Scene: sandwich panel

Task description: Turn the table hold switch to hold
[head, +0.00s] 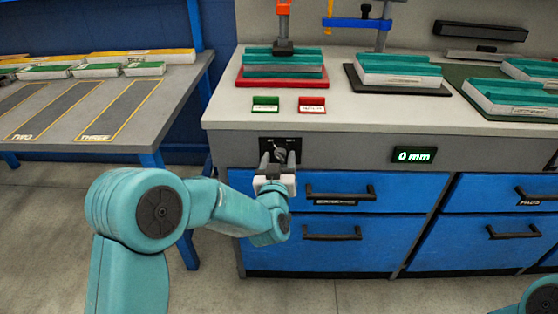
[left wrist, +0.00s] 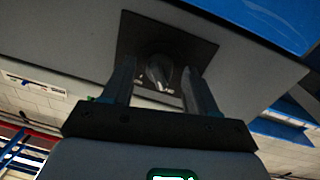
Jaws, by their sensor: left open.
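The table hold switch (head: 280,150) is a dark rotary knob on a black square plate on the bench's grey front panel. In the left wrist view the knob (left wrist: 160,72) shows between the finger tips, its plate (left wrist: 165,45) behind it. The plate's lettering is too small to read, so I cannot tell the setting. My left gripper (head: 278,162) is open, with one finger on each side of the knob; it also shows in the left wrist view (left wrist: 160,85). I cannot tell whether either finger touches the knob. My right gripper is not in view.
A green display reading 0 mm (head: 414,155) is right of the switch. Blue drawers (head: 330,222) with black handles lie below. A green tag (head: 265,104) and a red tag (head: 312,105) stand on the bench top above. A side table (head: 165,105) is at the left.

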